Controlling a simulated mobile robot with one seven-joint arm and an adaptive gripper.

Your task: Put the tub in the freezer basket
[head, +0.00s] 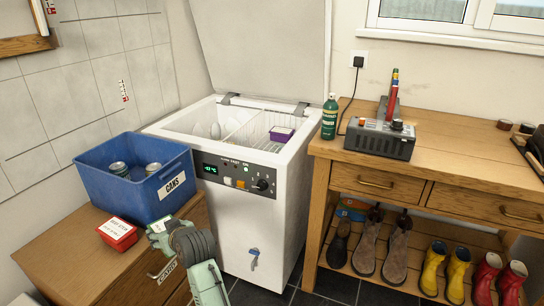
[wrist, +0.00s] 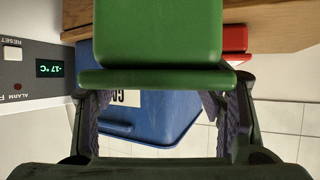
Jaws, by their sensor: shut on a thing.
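My gripper (wrist: 160,97) is shut on a green tub (wrist: 158,35), with one finger at each side of it. In the head view my arm is at the lower left, beside the freezer's front, and I cannot make out the grip clearly there. The white chest freezer (head: 240,225) stands with its lid (head: 262,50) raised. A white wire freezer basket (head: 246,133) hangs inside its right part. A purple-lidded tub (head: 281,133) sits at the basket's right side. The held tub is outside the freezer.
A blue crate (head: 150,200) holding cans stands on the wooden cabinet (head: 95,270) at left, with a red tub (head: 118,235) in front of it. A green bottle (head: 329,117) and a grey device (head: 380,138) stand on the right bench, close to the freezer. Boots stand below.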

